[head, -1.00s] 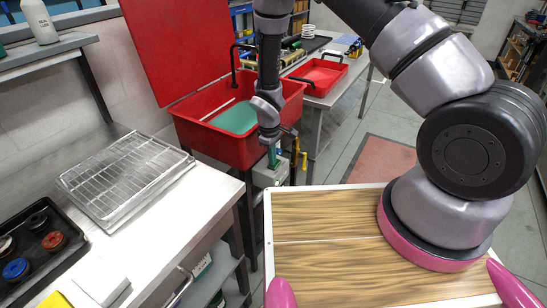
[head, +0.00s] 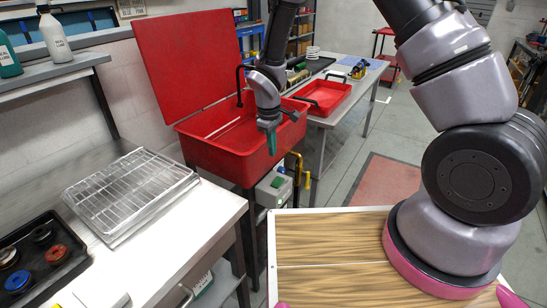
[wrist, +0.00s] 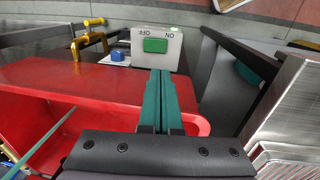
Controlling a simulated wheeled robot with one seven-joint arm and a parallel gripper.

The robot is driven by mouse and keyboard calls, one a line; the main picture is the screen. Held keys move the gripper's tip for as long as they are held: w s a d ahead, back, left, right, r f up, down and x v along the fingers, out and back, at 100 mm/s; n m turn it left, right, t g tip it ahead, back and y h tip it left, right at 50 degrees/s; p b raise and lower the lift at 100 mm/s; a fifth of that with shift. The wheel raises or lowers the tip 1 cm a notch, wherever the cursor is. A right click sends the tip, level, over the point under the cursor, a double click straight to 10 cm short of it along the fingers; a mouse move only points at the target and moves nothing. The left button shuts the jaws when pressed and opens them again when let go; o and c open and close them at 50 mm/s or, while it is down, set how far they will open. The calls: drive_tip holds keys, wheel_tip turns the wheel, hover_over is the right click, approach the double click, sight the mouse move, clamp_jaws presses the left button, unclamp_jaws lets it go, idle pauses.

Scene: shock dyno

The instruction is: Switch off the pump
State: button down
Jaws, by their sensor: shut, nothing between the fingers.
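The pump's switch box is a small pale grey box (head: 273,190) below the front rim of the red tub, with a green rocker (head: 279,182). In the wrist view the box (wrist: 176,55) carries the wide green rocker (wrist: 155,45), with upside-down OFF and ON lettering and a small green light near ON. I cannot tell which way the rocker is tilted. My gripper (head: 271,152) points down in front of the tub, above the box. Its green fingers (wrist: 160,73) are shut together and empty, their tips lined up below the rocker in the wrist view. Contact is not visible.
The red tub (head: 228,153) with its raised lid (head: 185,65) stands right behind my gripper. A yellow valve pipe (head: 297,172) is beside the box; a blue knob (wrist: 119,57) also sits there. A steel bench with a wire rack (head: 130,190) is at left.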

sight(280, 179)
drive_tip(key=shift+r, duration=0.25)
drive_tip(key=shift+w+d+r, duration=0.1)
drive_tip(key=shift+w+d, duration=0.4)
drive_tip(key=shift+d, duration=0.1)
drive_tip(key=f, duration=0.4)
drive_tip(key=w+f, duration=0.1)
drive_tip(key=f, duration=0.4)
drive_tip(key=d+f, duration=0.1)
drive_tip(key=f, duration=0.3)
drive_tip(key=shift+w+d+f, duration=0.1)
drive_tip(key=shift+w+f, duration=0.3)
